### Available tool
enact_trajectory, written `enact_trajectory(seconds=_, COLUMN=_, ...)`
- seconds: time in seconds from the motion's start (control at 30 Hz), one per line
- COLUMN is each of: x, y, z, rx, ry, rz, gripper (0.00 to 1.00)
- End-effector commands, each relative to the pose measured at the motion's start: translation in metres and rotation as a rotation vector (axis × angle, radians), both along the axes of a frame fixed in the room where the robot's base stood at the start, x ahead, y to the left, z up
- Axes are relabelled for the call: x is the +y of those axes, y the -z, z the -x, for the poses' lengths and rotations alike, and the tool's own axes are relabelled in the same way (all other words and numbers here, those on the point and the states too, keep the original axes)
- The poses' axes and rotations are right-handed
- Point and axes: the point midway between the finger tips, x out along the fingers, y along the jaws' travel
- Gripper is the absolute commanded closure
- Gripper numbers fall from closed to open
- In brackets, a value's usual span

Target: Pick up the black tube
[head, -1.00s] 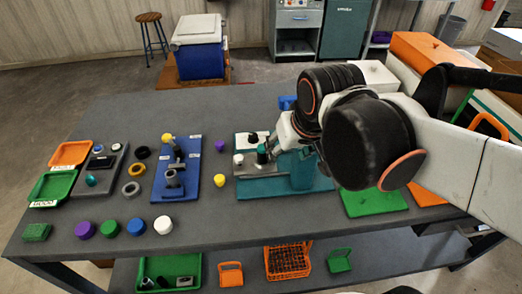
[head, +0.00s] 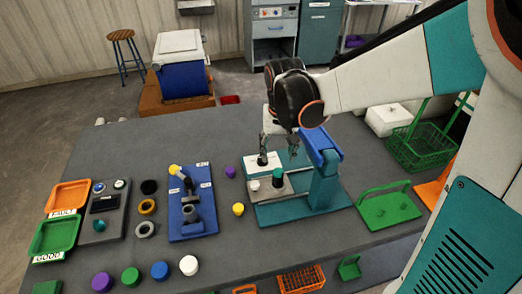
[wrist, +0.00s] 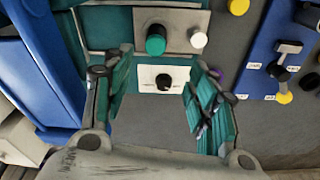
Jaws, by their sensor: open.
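My gripper (head: 279,148) is open and empty above the back of the fixture, fingers pointing down. It also shows open in the wrist view (wrist: 155,80). A black ring (head: 148,187) lies flat on the table at the left.
A blue-topped teal post (head: 324,180) rises just right of my gripper. A blue fixture (head: 205,220) stands left. The table behind is clear.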

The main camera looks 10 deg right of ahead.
Motion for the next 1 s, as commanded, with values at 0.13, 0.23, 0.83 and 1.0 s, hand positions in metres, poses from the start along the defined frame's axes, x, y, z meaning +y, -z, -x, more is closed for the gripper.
enact_trajectory(seconds=0.13, x=-0.001, y=0.029, z=-0.003, rx=-0.001, ry=0.000, rz=0.000, gripper=0.47)
enact_trajectory(seconds=0.23, x=-0.002, y=0.048, z=-0.005, rx=-0.001, ry=0.000, rz=0.000, gripper=0.47)
enact_trajectory(seconds=0.83, x=-0.008, y=0.106, z=-0.009, rx=-0.002, ry=0.000, rz=-0.001, gripper=0.47)
enact_trajectory(seconds=1.0, x=-0.010, y=0.129, z=-0.011, rx=-0.002, ry=-0.001, rz=0.000, gripper=0.47)
